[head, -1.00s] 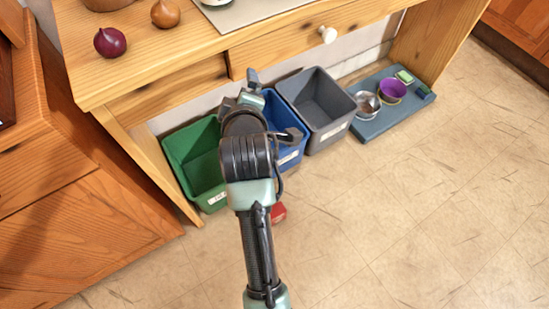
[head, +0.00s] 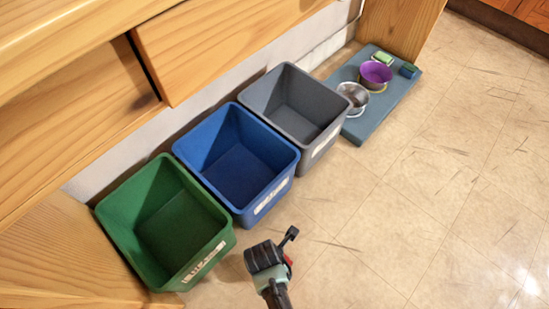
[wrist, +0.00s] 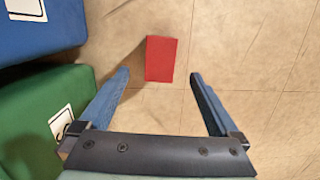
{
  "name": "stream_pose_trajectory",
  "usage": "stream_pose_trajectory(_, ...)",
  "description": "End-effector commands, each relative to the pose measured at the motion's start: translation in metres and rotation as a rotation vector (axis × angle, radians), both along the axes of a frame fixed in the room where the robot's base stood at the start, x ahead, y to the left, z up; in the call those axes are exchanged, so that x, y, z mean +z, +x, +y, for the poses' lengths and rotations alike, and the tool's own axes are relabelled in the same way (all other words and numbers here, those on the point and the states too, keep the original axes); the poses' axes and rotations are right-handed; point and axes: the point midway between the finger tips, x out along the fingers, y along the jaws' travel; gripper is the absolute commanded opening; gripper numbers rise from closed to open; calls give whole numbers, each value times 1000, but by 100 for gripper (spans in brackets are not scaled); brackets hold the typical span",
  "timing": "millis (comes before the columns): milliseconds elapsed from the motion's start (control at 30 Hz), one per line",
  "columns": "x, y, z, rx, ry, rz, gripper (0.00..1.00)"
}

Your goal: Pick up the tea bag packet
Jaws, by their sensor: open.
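A small red packet (wrist: 161,59), which I take to be the tea bag packet, lies on the floor in the wrist view. It is just ahead of and between the fingertips of my gripper (wrist: 159,78). My gripper is open and empty, with one blue finger on each side. In the head view only a small red part of the packet (head: 288,262) shows beside the dark end of my arm, which hides the rest. The fingers are hard to make out there.
Green (head: 166,220), blue (head: 238,165) and grey (head: 296,105) bins stand in a row along the desk, left of and beyond my gripper. A blue-grey mat (head: 365,124) with bowls lies at the upper right. The floor to the right is clear.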

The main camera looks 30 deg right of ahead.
Motion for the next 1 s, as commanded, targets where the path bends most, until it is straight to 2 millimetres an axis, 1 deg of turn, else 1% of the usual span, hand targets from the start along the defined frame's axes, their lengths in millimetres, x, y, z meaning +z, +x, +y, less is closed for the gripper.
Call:
stream_pose_trajectory(33, -10, 0, -1, -1, 0, 0, 98)
stream_pose_trajectory(333, -59, 4, -7, -3, 0, -4, 98)
stream_pose_trajectory(433, -68, 4, -9, -3, 0, -4, 98)
stream_pose_trajectory(667, -76, 4, -10, -2, 0, -5, 98)
stream_pose_trajectory(1000, -115, 6, -14, -4, 0, -4, 98)
